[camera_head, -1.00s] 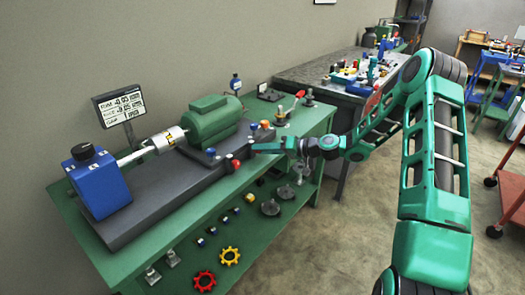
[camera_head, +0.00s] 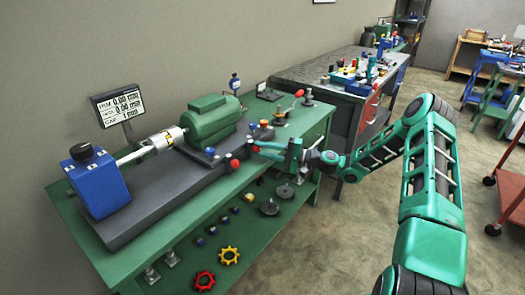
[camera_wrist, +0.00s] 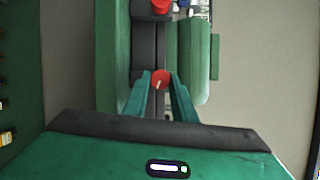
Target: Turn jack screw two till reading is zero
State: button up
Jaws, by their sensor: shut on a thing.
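My gripper (camera_wrist: 161,84) is shut on a red jack screw knob (camera_wrist: 161,76), which sits between the two fingertips in the wrist view. In the head view my gripper (camera_head: 257,147) reaches in from the right at the edge of the dark base plate (camera_head: 140,203), and mostly hides the held screw. Another red screw knob (camera_head: 233,164) stands on the near edge of the plate, left of my gripper. The reading display (camera_head: 120,105) stands behind the shaft; its upper two lines appear to read 0.00 mm and the bottom line 1 mm.
A green motor (camera_head: 213,118) sits on the plate, joined through a silver coupling (camera_head: 167,138) to a blue pump (camera_head: 97,181). A blue knob (camera_head: 210,152) is by the motor's foot. A dial gauge (camera_head: 235,82) stands behind. The green bench (camera_head: 100,255) has a shelf below.

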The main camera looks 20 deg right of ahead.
jog(key=shift+w+d+f+m+t, duration=0.1)
jog(key=shift+d+f+m+t, duration=0.2)
jog(key=shift+m, duration=0.4)
jog(key=shift+a, duration=0.1)
jog(key=o, duration=1)
jog(key=shift+o, duration=0.2)
jog(key=shift+a, duration=0.1)
jog(key=shift+a+r, duration=0.1)
jog(key=v, duration=1.1)
jog(key=shift+w, duration=0.1)
